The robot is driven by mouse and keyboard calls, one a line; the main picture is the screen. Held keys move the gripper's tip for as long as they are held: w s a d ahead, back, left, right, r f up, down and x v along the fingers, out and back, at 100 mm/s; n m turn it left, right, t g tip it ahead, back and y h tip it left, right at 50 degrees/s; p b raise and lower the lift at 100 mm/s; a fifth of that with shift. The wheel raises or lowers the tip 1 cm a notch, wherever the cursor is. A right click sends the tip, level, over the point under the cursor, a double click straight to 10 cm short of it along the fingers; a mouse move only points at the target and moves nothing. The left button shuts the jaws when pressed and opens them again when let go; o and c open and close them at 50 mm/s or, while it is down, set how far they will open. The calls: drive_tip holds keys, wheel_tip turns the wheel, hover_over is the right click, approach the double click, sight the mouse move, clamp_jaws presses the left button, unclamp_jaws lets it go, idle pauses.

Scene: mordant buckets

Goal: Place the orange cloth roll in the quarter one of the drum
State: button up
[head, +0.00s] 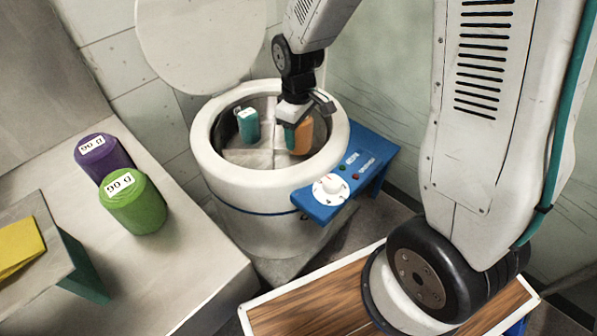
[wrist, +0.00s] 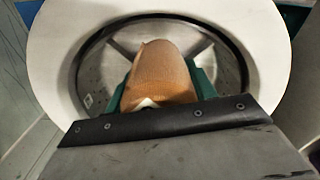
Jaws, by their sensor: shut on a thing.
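The orange cloth roll (head: 303,137) is upright in my gripper (head: 295,136), inside the mouth of the white drum (head: 215,165). The roll also shows in the wrist view (wrist: 160,75), with a green finger on each side of it. In the head view the roll is over the right part of the drum. Grey dividers split the drum's inside into compartments. A teal roll (head: 248,125) stands in a compartment left of my gripper. The roll's lower end is partly hidden, so I cannot tell whether it touches the floor. I cannot read which quarter is one.
The drum's round lid (head: 200,40) is raised behind it. A blue control panel (head: 345,180) with a white dial juts from the drum's right front. Purple (head: 100,155) and green (head: 135,205) labelled rolls stand on the left counter, near a yellow cloth (head: 18,245).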

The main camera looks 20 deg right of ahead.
drive_tip(key=shift+f, duration=0.45)
wheel_tip(320, 180, down, 10)
drive_tip(key=shift+w+r, duration=0.1)
drive_tip(key=shift+r, duration=0.15)
drive_tip(key=shift+f, duration=0.15)
drive_tip(key=o, duration=1.1)
drive_tip(key=shift+o, duration=0.2)
